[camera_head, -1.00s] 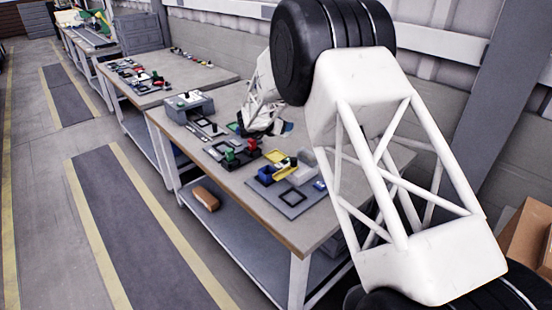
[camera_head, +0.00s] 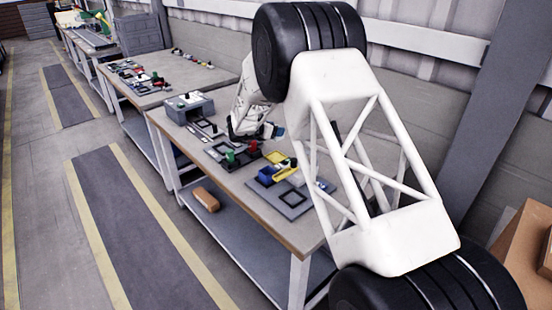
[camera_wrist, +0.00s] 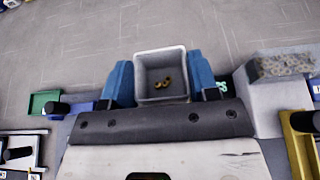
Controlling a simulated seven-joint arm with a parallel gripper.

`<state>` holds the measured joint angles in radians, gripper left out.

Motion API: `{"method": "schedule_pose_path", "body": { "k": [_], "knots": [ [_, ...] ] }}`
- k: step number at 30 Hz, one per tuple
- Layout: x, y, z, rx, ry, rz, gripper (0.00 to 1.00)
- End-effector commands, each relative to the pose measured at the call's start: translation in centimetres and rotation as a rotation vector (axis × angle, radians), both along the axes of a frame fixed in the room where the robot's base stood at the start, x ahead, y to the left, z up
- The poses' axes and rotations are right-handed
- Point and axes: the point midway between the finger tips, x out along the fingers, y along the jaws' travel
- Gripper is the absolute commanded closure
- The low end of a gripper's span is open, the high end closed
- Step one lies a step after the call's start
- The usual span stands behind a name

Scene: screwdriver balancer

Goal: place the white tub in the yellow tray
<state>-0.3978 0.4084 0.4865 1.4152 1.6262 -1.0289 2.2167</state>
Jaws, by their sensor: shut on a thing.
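The white tub (camera_wrist: 160,64) is between the two blue fingers of my gripper (camera_wrist: 161,84) in the wrist view. It is open at the top, with a few brass-coloured rings at its bottom. My gripper is shut on it, one finger against each side. In the head view my gripper (camera_head: 262,131) is over the far part of the bench; I cannot make out the tub there. The yellow tray (camera_head: 275,157) lies nearer on the bench, with a dark-handled tool over it. Part of a yellow tray also shows at the right edge of the wrist view (camera_wrist: 294,140).
A blue bin (camera_head: 265,178) and a grey plate with a square frame (camera_head: 290,198) are near the yellow tray. A grey box (camera_head: 189,106) stands farther left. In the wrist view a pale container (camera_wrist: 278,68) with grainy contents stands right of the tub, and a green bin (camera_wrist: 44,102) left.

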Motion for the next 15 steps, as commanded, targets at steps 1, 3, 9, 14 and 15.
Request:
{"method": "schedule_pose_path", "body": {
  "k": [1,3,9,14,15],
  "knots": [
    [0.0,0.0,-0.2,-0.001,0.001,0.000,0.68],
    [0.0,0.0,-0.6,0.000,0.001,0.000,0.68],
    [0.0,0.0,-3.0,-0.002,0.003,0.000,0.68],
    [0.0,0.0,-5.1,-0.001,0.002,0.001,0.68],
    [0.0,0.0,-5.4,0.000,0.001,0.000,0.68]
  ]
}}
